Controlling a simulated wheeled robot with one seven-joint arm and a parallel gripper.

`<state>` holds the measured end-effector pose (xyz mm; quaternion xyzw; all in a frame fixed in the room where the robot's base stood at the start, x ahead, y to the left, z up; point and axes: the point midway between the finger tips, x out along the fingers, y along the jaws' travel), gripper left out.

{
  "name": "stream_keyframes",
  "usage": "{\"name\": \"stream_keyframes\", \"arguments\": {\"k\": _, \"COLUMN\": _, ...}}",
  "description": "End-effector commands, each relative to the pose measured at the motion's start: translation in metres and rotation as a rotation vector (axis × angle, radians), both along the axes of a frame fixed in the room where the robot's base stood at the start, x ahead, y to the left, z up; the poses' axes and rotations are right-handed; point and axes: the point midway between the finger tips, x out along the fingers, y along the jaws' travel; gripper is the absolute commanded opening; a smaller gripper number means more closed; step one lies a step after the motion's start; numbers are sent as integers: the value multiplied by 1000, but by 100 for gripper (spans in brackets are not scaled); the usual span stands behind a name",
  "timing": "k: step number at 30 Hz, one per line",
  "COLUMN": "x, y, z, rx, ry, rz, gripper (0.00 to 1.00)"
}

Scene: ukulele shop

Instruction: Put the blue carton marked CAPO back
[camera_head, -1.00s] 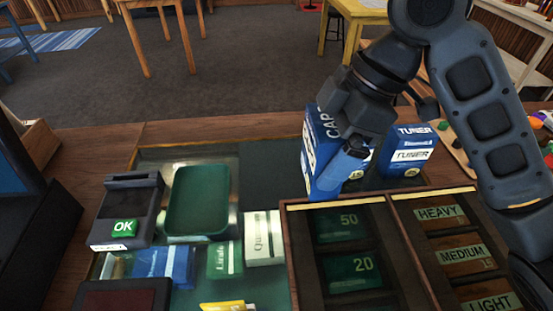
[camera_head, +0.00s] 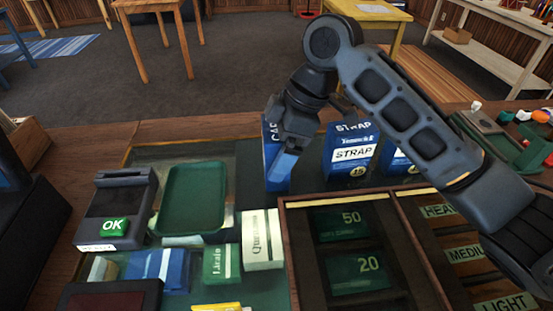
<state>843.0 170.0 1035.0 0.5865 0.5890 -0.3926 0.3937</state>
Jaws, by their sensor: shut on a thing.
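The blue CAPO carton (camera_head: 271,165) is upright at the back middle of the counter, behind the wooden drawer box. My gripper (camera_head: 285,166) is shut on it and covers much of its front and right side; only part of the white lettering shows. I cannot tell whether its base touches the counter. To its right, with a gap, stands a blue STRAP carton (camera_head: 351,158). Another blue carton (camera_head: 397,162) stands right of that, mostly hidden behind my arm.
A green tray (camera_head: 193,200) and a card reader with an OK button (camera_head: 113,226) are to the left. White (camera_head: 262,239) and green (camera_head: 221,263) boxes lie in front. The wooden drawer box (camera_head: 283,245) holds green notes. Counter between tray and CAPO carton looks clear.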

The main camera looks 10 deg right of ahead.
Motion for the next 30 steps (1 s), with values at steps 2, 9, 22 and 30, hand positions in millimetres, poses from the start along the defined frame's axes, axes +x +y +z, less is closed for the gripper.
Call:
{"name": "stream_keyframes", "arguments": {"k": 2, "x": 0, "y": 0, "z": -12, "rx": 0, "ry": -1, "rz": 0, "gripper": 60}}
{"name": "stream_keyframes", "arguments": {"k": 9, "x": 0, "y": 0, "z": -11, "rx": 1, "ry": -1, "rz": 0, "gripper": 60}}
{"name": "stream_keyframes", "arguments": {"k": 22, "x": 0, "y": 0, "z": -14, "rx": 0, "ry": 0, "rz": 0, "gripper": 100}}
{"name": "stream_keyframes", "arguments": {"k": 30, "x": 1, "y": -5, "z": 2, "rx": 2, "ry": -3, "rz": 0, "gripper": 100}}
